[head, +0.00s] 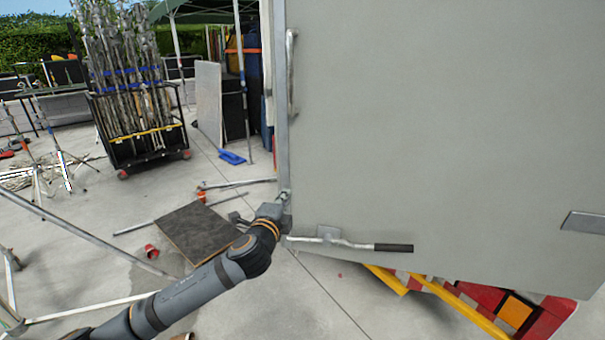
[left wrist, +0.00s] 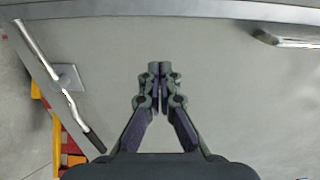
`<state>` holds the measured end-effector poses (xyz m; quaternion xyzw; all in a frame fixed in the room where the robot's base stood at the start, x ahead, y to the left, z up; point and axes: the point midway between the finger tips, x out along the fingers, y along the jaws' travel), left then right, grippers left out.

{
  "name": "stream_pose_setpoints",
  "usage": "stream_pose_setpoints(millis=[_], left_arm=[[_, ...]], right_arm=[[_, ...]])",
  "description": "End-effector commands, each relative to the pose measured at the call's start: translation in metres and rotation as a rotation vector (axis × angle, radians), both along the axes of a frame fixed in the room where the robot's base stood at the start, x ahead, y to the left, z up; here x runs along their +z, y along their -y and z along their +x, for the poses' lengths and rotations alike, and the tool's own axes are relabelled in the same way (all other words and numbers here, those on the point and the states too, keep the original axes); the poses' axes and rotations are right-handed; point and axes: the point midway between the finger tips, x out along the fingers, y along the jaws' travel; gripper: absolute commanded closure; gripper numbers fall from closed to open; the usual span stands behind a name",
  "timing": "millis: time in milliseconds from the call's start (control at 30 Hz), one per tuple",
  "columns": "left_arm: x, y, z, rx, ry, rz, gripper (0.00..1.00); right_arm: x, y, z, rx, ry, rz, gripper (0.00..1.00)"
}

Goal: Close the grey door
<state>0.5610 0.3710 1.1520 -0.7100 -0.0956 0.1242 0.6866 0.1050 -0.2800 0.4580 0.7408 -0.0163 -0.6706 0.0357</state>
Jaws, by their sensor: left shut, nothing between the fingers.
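The grey door (head: 440,130) is a large flat panel that fills the right half of the head view, standing open. A vertical grab handle (head: 291,75) sits near its left edge. A latch bar with a black grip (head: 392,247) runs along its bottom. My left gripper (head: 284,196) is at the door's lower left edge, above the latch bar. In the left wrist view its fingers (left wrist: 160,72) are shut and empty, in front of the door's face (left wrist: 225,95). I cannot tell whether they touch it. My right gripper is not in view.
A wheeled cart of poles (head: 135,110) stands at the back left. A dark board (head: 197,232), small red cups and pipes lie on the concrete left of the door. Yellow and red truck parts (head: 480,305) show below the door.

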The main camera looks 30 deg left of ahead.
Motion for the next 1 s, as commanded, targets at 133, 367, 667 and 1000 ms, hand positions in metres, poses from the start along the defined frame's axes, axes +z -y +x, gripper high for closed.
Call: stream_pose_setpoints(millis=[133,367,667,1000], left_arm=[[0.025,0.015,-0.007,-0.023,0.036,0.045,1.00],[0.026,0.011,0.002,-0.021,0.039,0.038,1.00],[0.029,-0.005,0.060,-0.022,0.038,0.033,1.00],[0.027,-0.021,0.117,-0.024,0.036,0.039,1.00]], right_arm=[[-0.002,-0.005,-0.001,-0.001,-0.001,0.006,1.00],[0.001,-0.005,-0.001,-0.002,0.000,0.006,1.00],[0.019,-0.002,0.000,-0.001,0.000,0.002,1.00],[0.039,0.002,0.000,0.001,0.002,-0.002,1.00]])
